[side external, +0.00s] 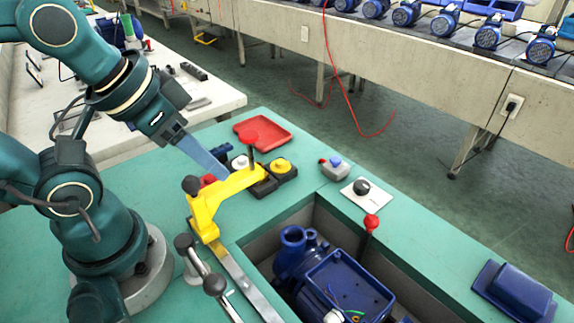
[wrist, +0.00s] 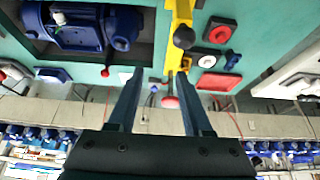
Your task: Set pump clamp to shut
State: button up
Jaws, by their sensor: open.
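The yellow clamp (side external: 222,199) stands on the green bench at the near left corner of the pump pit. Its arm points away from the pump, over the bench beside the buttons. A black knob (side external: 191,184) is at its near end; a dark stem with a red end (side external: 249,138) rises at its far end. The blue pump (side external: 340,285) sits in the pit. My gripper (side external: 222,172) is open and empty, above the bench close to the clamp arm. In the wrist view the yellow bar (wrist: 178,40) lies beyond the open fingers (wrist: 157,75).
A red tray (side external: 285,133) and a yellow button (side external: 281,167) lie behind the clamp. A lever with black balls (side external: 214,285) stands at the pit's left edge. A red-knobbed stem (side external: 371,222) stands at its far edge. A blue cover (side external: 514,292) lies right.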

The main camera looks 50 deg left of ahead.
jog(key=shift+o, duration=0.3)
jog(key=shift+o, duration=0.8)
jog(key=w+d+r+m+t+h, duration=0.1)
jog(key=w+d+r+m, duration=0.3)
jog(key=w, duration=0.3)
jog(key=m+g+h, duration=0.1)
jog(key=m+h, duration=0.1)
jog(key=m, duration=0.2)
send_over(371, 217)
jog(key=s+a, duration=0.1)
jog(key=a, duration=0.3)
notch_tip(371, 217, down, 6)
jog(key=r, duration=0.1)
jog(key=d+f, duration=0.1)
jog(key=f, duration=0.1)
jog(key=f+g, duration=0.1)
jog(key=f, duration=0.2)
jog(key=d+f+m+g, duration=0.1)
jog(key=f, duration=0.2)
jog(key=shift+s+d+f, duration=0.1)
jog(key=shift+s+d, duration=0.05)
jog(key=shift+d, duration=0.2)
jog(key=shift+x, duration=2.3)
